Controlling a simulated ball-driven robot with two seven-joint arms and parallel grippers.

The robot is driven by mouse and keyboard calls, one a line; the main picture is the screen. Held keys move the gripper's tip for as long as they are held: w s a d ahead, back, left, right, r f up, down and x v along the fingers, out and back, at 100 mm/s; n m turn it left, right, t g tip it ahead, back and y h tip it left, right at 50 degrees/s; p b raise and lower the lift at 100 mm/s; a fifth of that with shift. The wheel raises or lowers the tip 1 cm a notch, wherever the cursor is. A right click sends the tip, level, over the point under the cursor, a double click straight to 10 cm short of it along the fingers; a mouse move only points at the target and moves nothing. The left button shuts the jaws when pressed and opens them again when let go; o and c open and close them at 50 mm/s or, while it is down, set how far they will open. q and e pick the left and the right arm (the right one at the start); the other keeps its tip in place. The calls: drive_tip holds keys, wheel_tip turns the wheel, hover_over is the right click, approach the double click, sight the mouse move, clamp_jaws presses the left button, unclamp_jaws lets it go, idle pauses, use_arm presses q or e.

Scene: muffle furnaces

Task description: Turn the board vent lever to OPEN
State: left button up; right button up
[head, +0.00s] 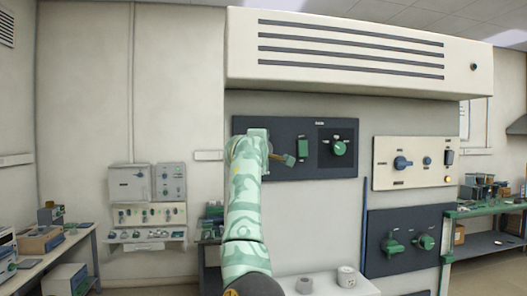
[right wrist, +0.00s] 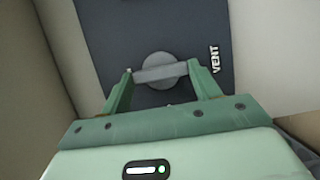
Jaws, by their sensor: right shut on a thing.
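The vent lever (right wrist: 146,75) is a grey bar on a round grey hub, mounted on a dark board (right wrist: 103,28). A white VENT label (right wrist: 214,59) stands beside it. In the right wrist view the bar lies nearly level across the picture, roughly square to the lettering. My right gripper (right wrist: 160,69) is shut on the lever, one green finger at each end of the bar. No OPEN mark is readable. In the head view my patterned right arm rises in front of the left part of the dark board (head: 278,128) and hides the lever. My left gripper is out of view.
The same board carries a green knob (head: 339,148) and a small green switch (head: 302,148). A cream panel (head: 413,181) with a blue knob is to the right. A lower dark panel (head: 375,260) has green valves. A white ledge (head: 325,281) holds small cups below.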

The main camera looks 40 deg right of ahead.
drive_tip(key=shift+f, duration=0.15)
drive_tip(key=o, duration=0.7)
drive_tip(key=shift+o, duration=1.4)
drive_tip(key=shift+s, duration=0.1)
drive_tip(key=b+v, duration=0.5)
drive_tip(key=v, duration=1.1)
drive_tip(key=shift+b, duration=0.35)
drive_tip(key=shift+a, duration=0.1)
